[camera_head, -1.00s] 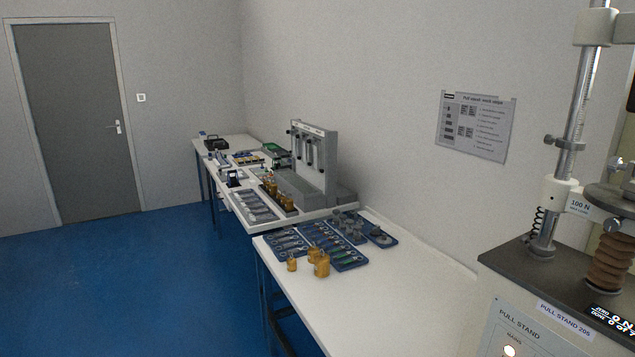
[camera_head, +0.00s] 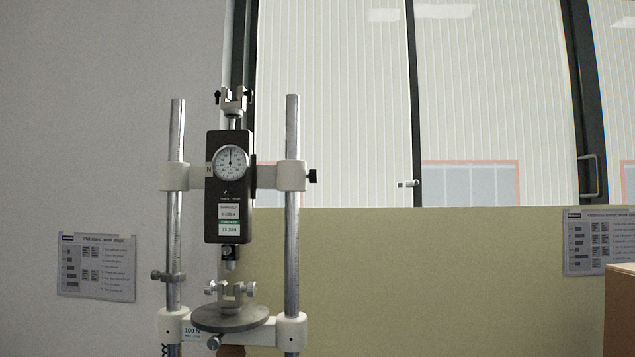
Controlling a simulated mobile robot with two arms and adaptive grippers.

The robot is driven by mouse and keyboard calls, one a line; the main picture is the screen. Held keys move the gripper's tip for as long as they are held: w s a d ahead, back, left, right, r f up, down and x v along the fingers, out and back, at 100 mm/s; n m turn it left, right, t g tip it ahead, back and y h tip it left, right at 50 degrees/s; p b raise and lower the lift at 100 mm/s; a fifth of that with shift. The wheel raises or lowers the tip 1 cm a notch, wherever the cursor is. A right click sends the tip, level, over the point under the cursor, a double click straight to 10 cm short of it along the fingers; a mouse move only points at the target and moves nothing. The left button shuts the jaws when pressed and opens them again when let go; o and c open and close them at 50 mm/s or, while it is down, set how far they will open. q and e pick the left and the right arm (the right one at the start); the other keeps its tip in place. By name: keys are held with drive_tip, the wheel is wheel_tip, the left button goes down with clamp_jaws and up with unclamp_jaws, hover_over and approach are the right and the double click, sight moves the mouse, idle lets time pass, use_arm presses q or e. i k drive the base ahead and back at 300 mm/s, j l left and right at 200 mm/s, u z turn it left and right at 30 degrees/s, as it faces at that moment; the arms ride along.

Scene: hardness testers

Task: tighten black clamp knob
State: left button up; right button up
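A test stand with two upright metal columns (camera_head: 292,230) stands left of centre. A white crosshead (camera_head: 279,177) spans the columns and carries a black force gauge (camera_head: 229,225) with a round dial (camera_head: 231,162). A black clamp knob (camera_head: 312,176) sticks out from the right end of the crosshead; I cannot tell how tight it is. A grip with small dark knobs (camera_head: 234,101) sits above the gauge. A lower grip with silver screws (camera_head: 231,290) stands on a round plate (camera_head: 230,318). Neither of my grippers is in view.
A work-steps sheet (camera_head: 97,267) hangs on the wall at the left, and another sheet (camera_head: 598,242) is at the right. A yellowish panel (camera_head: 430,280) stands behind the stand. A brown box-like edge (camera_head: 620,310) shows at lower right. The space right of the knob looks clear.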

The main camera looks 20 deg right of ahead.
sight(312, 176)
drive_tip(key=z, duration=0.2)
drive_tip(key=l+z, duration=0.1)
drive_tip(key=l, duration=0.6)
drive_tip(key=k+l+z, duration=0.1)
drive_tip(key=z, duration=1)
